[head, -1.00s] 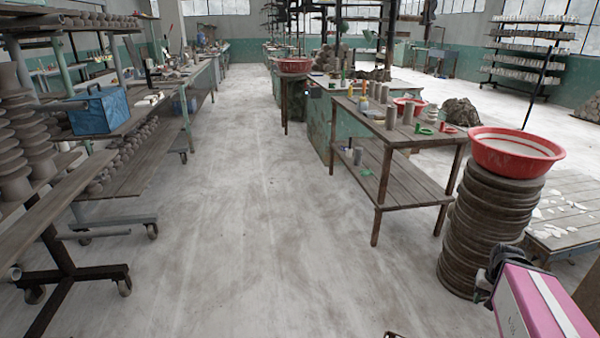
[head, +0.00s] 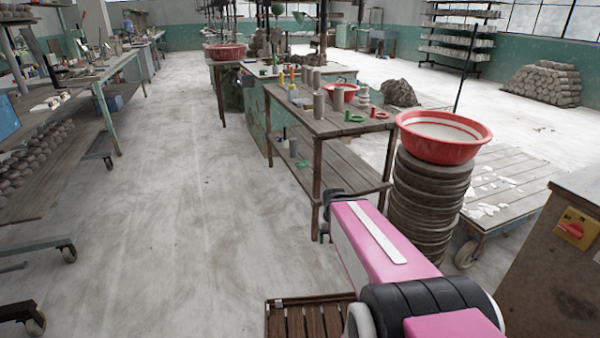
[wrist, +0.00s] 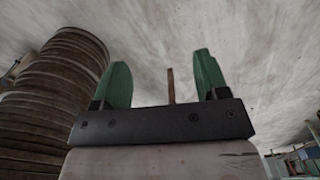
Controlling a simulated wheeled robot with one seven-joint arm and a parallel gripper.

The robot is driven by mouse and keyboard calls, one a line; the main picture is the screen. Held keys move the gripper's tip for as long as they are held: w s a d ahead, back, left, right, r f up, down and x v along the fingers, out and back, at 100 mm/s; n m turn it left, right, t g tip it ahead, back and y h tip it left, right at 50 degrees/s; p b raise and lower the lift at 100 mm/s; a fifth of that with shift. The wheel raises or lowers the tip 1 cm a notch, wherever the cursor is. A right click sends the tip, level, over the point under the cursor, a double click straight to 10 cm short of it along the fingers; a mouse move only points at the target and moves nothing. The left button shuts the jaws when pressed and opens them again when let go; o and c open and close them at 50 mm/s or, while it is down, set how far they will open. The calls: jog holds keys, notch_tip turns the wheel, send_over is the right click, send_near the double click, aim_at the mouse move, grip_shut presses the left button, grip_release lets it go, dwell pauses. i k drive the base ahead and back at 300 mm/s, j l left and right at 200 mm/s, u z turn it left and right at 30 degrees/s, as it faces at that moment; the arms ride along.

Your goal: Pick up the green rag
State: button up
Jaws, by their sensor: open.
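A small, flat green patch (head: 302,163), which may be the green rag, lies on the lower shelf of the wooden table (head: 345,172). A second green item (head: 354,117) lies on the tabletop near its right end; it is too small to tell whether it is cloth. My gripper (wrist: 165,78) shows in the wrist view with its two green fingers apart and nothing held between them. A thin brown post shows beyond the gap. In the head view my pink arm reaches forward beside the table, and the fingers cannot be made out.
A stack of round grey-brown slabs (head: 428,205) with a red basin (head: 443,134) on top stands right of the table. A low pallet cart (head: 500,185) and a cabinet with a red switch (head: 560,270) are farther right. Open floor (head: 180,220) lies left, before the shelving.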

aim_at(299, 164)
jog(key=i, duration=0.4)
jog(key=z, duration=1.35)
jog(key=k+j+z, duration=0.1)
jog(key=z, duration=0.25)
jog(key=k+j+z, duration=0.2)
jog(key=z, duration=0.15)
jog(key=k+j+z, duration=0.1)
jog(key=z, duration=0.25)
jog(key=u, duration=2.2)
jog(key=i+j+z, duration=0.25)
jog(key=i+j, duration=0.15)
jog(key=j, duration=0.25)
jog(key=i+j+z, duration=0.15)
jog(key=j, duration=0.15)
jog(key=i+j+z, duration=0.1)
jog(key=j, duration=0.25)
jog(key=i+j+z, duration=0.25)
jog(key=i+j, duration=0.25)
jog(key=j, duration=0.2)
jog(key=i+j+z, duration=0.15)
jog(key=j, duration=0.2)
jog(key=i+j+z, duration=0.1)
jog(key=i+j, duration=0.2)
jog(key=i+j+z, duration=0.15)
jog(key=j, duration=0.35)
